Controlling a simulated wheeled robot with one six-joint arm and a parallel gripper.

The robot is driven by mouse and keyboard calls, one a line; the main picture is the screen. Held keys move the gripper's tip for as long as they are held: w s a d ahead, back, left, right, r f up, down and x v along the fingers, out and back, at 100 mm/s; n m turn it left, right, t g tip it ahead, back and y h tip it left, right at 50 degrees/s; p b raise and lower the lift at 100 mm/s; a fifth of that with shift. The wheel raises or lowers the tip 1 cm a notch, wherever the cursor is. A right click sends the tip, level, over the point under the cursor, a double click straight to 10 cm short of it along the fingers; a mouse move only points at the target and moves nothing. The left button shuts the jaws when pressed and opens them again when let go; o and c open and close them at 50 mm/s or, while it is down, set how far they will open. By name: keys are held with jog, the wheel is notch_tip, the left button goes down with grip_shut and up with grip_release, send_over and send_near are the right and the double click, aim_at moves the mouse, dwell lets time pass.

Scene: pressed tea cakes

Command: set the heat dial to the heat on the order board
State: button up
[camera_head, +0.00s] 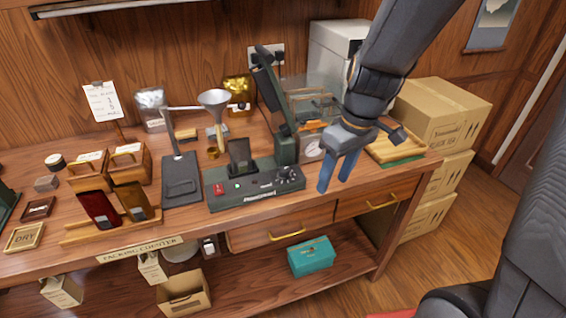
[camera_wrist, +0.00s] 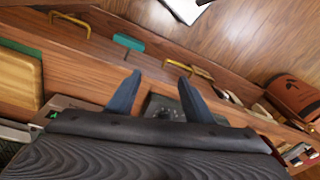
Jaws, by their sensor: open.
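The heat dial appears to be the small dark round knob (camera_head: 288,172) at the right of the dark green press base (camera_head: 240,195). Its setting is too small to read. The order board (camera_head: 103,101) is a white clipped sheet standing at the back left; its writing is too small to read surely. My gripper (camera_head: 334,184) has blue fingers, open and empty, pointing down just right of the press base near the counter's front edge. In the wrist view the open fingers (camera_wrist: 160,75) stand apart, with a dark part of the base partly showing between them.
The press's tilted green upright (camera_head: 273,100) stands behind the base. A funnel (camera_head: 214,100) and wooden boxes (camera_head: 129,160) stand left. Cardboard boxes (camera_head: 440,115) are stacked right.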

aim_at(285, 169)
jog(key=w+a+r+n+y+p, duration=0.2)
jog(key=w+a+r+n+y, duration=0.1)
jog(key=w+a+n, duration=0.5)
jog(key=shift+n, duration=0.8)
jog(key=shift+w+d+p+x, duration=0.15)
jog(key=shift+p+x, duration=0.25)
jog(key=shift+x, duration=0.85)
jog(key=shift+w+d+p+x, duration=0.1)
jog(key=shift+w+p+x, duration=0.25)
jog(key=shift+x, duration=0.9)
jog(key=shift+w+d+p+x, duration=0.1)
jog(key=shift+p+x, duration=0.4)
jog(key=shift+x, duration=0.7)
jog(key=shift+f, duration=0.1)
jog(key=c, duration=1)
